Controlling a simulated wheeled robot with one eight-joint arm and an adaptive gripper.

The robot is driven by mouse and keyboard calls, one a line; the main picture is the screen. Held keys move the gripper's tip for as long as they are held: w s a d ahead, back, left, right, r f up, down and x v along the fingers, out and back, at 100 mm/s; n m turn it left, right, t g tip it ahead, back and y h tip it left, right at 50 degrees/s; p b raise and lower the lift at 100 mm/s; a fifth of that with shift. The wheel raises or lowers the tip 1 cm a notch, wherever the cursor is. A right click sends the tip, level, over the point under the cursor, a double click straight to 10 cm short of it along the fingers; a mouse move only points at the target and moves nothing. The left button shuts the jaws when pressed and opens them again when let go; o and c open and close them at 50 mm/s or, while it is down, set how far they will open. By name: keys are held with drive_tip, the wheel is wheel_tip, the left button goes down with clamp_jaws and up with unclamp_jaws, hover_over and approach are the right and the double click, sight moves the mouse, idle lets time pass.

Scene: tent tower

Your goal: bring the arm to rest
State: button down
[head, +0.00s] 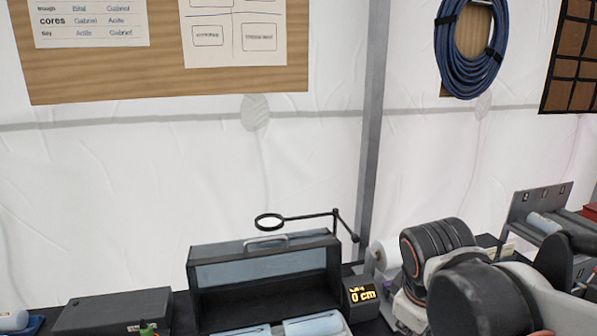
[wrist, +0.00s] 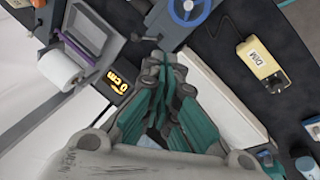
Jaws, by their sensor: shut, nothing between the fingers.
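My gripper (wrist: 155,78) shows in the wrist view with its teal-padded fingers closed together and nothing between them. It is over the dark bench top, and its height above the bench cannot be told. In the head view my arm is folded at the lower right, and the gripper itself is not visible there.
A black case (head: 265,265) with a lid stands on the bench, beside a "0 cm" display (head: 362,295) and a magnifier (head: 270,221). A dark box (head: 115,310) sits left. A paper roll (wrist: 62,70) and yellow "DIM" box (wrist: 260,60) flank my gripper.

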drive_tip(key=s+f+m+t+y+b, duration=0.2)
drive_tip(key=s+f+m+t+b, duration=0.1)
drive_tip(key=s+m, duration=0.3)
drive_tip(key=shift+s+a+f+m, duration=0.15)
drive_tip(key=shift+a+f+m, duration=0.2)
drive_tip(key=shift+m, duration=0.75)
